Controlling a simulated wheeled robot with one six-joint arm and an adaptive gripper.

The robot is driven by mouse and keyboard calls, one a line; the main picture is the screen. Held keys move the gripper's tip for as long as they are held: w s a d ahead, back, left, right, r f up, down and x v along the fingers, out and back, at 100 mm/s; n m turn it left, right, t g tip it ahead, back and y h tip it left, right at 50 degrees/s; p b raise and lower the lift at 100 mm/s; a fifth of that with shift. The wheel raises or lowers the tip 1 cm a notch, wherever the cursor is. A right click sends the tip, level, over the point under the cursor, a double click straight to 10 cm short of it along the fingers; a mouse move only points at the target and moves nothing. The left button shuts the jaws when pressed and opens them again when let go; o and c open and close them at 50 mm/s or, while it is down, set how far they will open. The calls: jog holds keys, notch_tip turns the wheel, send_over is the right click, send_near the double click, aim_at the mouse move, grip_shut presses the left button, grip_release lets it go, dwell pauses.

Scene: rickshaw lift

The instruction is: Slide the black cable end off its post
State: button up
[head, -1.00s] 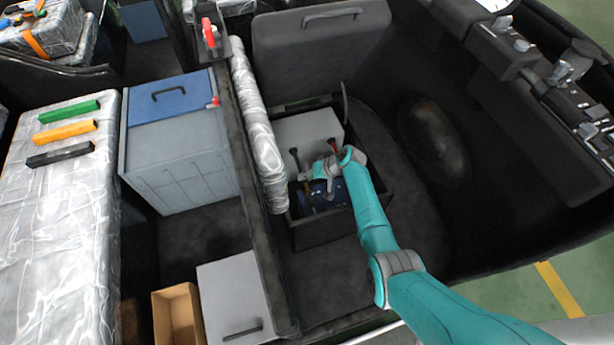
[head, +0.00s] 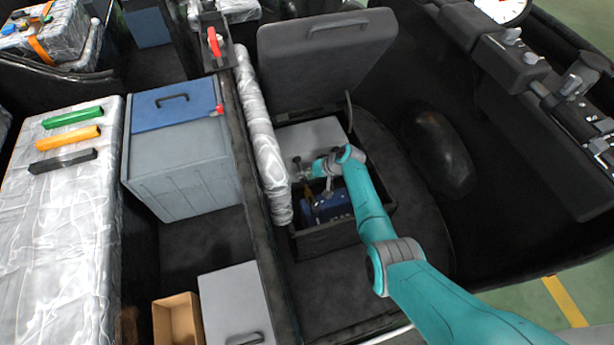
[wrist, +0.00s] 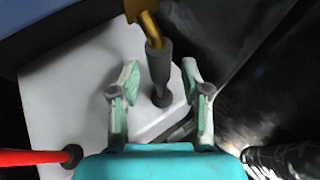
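The black cable end shows in the wrist view as a dark grey sleeve (wrist: 158,68) standing over a round dark base on the white battery top (wrist: 60,85). A gold-coloured piece (wrist: 148,28) joins its upper end. My gripper (wrist: 161,76) is open, one finger on each side of the sleeve, with a visible gap on both sides. The post itself is hidden. In the head view my gripper (head: 306,172) is low over the near left part of the white battery (head: 318,133). A red cable end (wrist: 30,157) stands at lower left in the wrist view.
The battery sits in a dark open box (head: 330,238) with a blue unit (head: 328,205) in front. The raised seat lid (head: 325,60) stands behind. A silver-wrapped bar (head: 262,140) runs close along the left. A dark ribbed tube (wrist: 280,160) is at lower right in the wrist view.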

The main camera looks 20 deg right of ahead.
dwell(0.3)
jog(key=v, duration=1.2)
dwell(0.4)
